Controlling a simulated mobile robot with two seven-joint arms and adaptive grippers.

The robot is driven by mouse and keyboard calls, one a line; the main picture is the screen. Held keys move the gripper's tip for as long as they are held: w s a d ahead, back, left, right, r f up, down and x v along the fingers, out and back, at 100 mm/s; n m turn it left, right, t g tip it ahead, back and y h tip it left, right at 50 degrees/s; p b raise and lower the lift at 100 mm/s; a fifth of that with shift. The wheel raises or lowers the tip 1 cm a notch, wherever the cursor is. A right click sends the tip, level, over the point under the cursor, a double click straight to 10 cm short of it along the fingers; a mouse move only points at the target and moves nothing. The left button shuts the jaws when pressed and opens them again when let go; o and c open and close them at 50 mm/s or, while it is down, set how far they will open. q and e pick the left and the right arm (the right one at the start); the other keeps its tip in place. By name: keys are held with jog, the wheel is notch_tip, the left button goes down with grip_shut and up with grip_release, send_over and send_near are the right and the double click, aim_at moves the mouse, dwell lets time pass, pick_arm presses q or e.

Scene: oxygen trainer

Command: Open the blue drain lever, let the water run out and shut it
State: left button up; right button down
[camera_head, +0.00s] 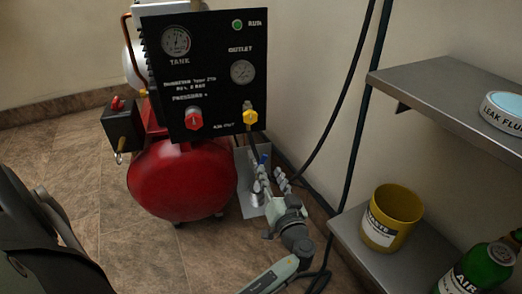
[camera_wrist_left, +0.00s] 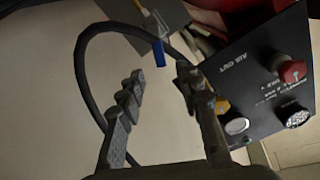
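The blue drain lever (camera_head: 263,158) shows as a small blue spot near the wall, right of the red tank (camera_head: 182,180). In the left wrist view the blue lever (camera_wrist_left: 158,52) hangs just past the fingertips, in line with the gap between them. My left gripper (camera_head: 270,182) is open, with its two ridged fingers spread toward the lever. It also shows open and empty in the left wrist view (camera_wrist_left: 160,82). I see no contact with the lever. The valve body behind it is mostly hidden, and I see no running water. My right gripper is not in view.
A black gauge panel (camera_head: 205,80) with a red knob (camera_head: 193,118) and a yellow knob (camera_head: 250,116) stands above the tank. A black hose (camera_head: 345,95) runs down the wall.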

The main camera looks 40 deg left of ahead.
aim_at(264, 159)
pick_arm(q)
jog(key=x, duration=0.7)
jog(key=shift+w+a, duration=0.2)
jog(key=shift+a, duration=0.05)
grip_shut()
